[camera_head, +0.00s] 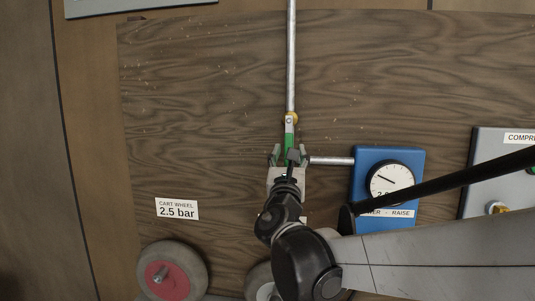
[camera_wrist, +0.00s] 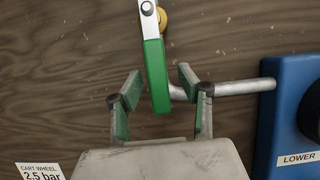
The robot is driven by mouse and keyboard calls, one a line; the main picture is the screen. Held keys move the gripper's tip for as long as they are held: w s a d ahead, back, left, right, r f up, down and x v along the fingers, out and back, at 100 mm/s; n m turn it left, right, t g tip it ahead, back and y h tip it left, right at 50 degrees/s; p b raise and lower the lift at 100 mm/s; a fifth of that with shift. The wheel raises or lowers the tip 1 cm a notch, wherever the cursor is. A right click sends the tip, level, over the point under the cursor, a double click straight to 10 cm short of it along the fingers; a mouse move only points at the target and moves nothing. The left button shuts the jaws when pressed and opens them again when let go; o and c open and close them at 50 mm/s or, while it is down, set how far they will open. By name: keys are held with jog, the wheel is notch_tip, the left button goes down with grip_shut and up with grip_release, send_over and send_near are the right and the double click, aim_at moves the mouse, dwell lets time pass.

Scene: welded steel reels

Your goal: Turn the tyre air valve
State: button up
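The air valve has a green lever handle (camera_head: 289,143) hanging below a brass-coloured fitting (camera_head: 291,118) at the foot of a vertical steel pipe. The handle (camera_wrist: 157,75) also shows in the wrist view, pointing down and slightly tilted. My gripper (camera_head: 289,153) is open just below the fitting. In the wrist view its fingertips (camera_wrist: 159,82) stand on either side of the handle's lower part, with gaps visible on both sides. The right finger appears nearer to the handle. I cannot tell whether the handle lies at fingertip depth. The valve body is partly hidden behind the handle.
A horizontal pipe (camera_head: 331,161) runs right from the valve to a blue gauge box (camera_head: 416,165) marked RAISE. A grey panel (camera_head: 487,150) is farther right. A "CART WHEEL 2.5 bar" label (camera_head: 177,209) and a red-hubbed wheel (camera_head: 190,262) are lower left. The upper-left board is clear.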

jog(key=v, duration=1.2)
jog(key=s+d+f+m+g+h, duration=0.1)
jog(key=s+d+f+m+g, duration=0.35)
jog(key=d+f+m, duration=0.4)
jog(key=s+d+f+m+g+h, duration=0.2)
jog(key=s+d+f+m+g, duration=0.3)
jog(key=d+m, duration=0.5)
jog(key=s+a+f+m+g+y, duration=0.5)
jog(key=s+f+m, duration=0.5)
jog(key=m, duration=0.5)
jog(key=a+y, duration=0.1)
jog(key=y, duration=0.1)
jog(key=shift+s+a+y, duration=0.2)
jog(key=shift+s+y, duration=0.1)
jog(key=shift+s, duration=0.1)
